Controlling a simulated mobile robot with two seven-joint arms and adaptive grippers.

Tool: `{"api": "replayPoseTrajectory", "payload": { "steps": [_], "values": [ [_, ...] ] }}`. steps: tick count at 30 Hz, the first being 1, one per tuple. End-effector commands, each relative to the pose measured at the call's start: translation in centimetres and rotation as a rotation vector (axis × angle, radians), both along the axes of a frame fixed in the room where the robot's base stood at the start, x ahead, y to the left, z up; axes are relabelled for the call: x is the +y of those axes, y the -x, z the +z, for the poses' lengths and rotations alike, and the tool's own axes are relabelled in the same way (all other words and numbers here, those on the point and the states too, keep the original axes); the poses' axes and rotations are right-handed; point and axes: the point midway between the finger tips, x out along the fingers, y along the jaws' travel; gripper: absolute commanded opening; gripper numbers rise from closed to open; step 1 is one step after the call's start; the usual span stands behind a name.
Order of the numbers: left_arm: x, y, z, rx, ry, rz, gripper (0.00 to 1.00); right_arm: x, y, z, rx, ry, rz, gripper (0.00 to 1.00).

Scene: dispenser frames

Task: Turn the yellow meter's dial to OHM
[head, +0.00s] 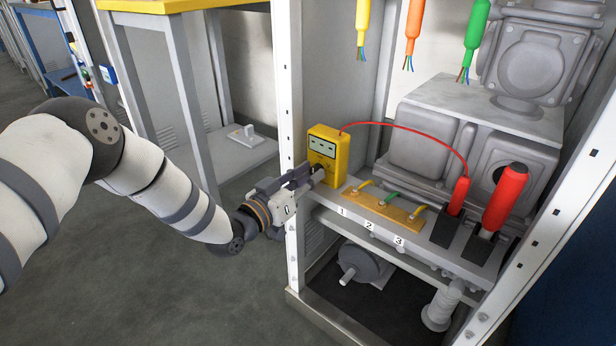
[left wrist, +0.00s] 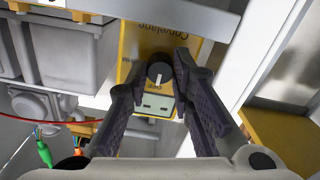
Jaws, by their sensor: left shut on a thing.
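The yellow meter (head: 322,147) stands upright at the left end of the frame's shelf, its display facing out. In the left wrist view the meter (left wrist: 133,44) appears upside down. Its round black dial (left wrist: 158,73) has a white mark pointing toward a label that seems to read OFF, on the display side. My left gripper (head: 314,178) is at the lower front of the meter. In the left wrist view its fingers (left wrist: 160,66) stand on both sides of the dial, shut on it. No OHM label is legible. My right gripper is not in view.
A red lead (head: 428,137) arches from the meter to a red probe (head: 458,196). A white frame post (head: 287,110) rises close beside my left gripper. Colored cables hang above.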

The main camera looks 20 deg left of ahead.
Motion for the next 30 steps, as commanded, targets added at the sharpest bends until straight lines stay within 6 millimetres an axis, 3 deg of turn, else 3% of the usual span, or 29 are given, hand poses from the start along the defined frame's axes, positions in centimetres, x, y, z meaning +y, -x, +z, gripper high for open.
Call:
{"api": "replayPoseTrajectory", "payload": {
  "steps": [11,30],
  "values": [
    [0.0,0.0,0.1,-0.044,-0.126,-0.001,0.0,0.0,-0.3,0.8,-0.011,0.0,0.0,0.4],
    [0.0,0.0,0.1,-0.246,-0.683,-0.002,0.0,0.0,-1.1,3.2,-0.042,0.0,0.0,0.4]
  ]
}}
